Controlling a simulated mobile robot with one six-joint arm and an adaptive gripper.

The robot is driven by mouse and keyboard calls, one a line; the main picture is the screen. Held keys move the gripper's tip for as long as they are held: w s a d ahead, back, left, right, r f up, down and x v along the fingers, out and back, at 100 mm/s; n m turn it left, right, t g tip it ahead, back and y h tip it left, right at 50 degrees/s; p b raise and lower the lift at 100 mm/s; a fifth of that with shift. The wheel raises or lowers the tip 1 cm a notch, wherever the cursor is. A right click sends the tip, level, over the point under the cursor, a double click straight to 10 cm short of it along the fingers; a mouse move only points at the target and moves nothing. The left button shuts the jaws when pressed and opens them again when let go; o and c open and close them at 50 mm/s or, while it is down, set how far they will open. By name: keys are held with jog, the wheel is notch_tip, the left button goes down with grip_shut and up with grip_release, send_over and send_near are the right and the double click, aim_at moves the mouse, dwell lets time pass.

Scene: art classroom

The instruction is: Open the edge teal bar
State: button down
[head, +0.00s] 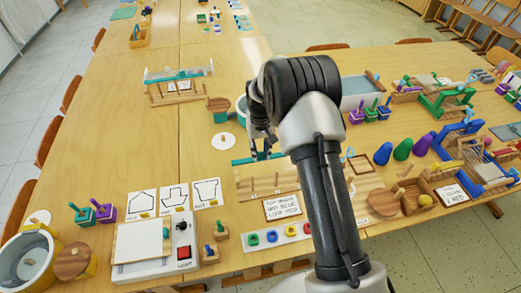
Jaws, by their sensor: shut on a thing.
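A wooden rack (262,184) stands near the middle of the table, with a teal bar (242,161) along its far side. My gripper (262,154) reaches down to this bar from above and is shut on it. The fingers and my arm hide part of the bar and the rack's right end. A second rack (172,96) with a teal bar (178,73) stands farther back on the left, apart from my gripper.
A sign (282,207) lies in front of the near rack, beside a white strip with coloured rings (270,237). A light box (140,245) stands at the front left. A blue-framed rack and coloured cones (403,149) crowd the right. Bare table lies left of the rack.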

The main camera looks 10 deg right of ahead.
jog(key=c, duration=1.3)
grip_release()
jog(key=shift+s, duration=0.1)
notch_tip(320, 180, up, 12)
jog(key=shift+r, duration=0.1)
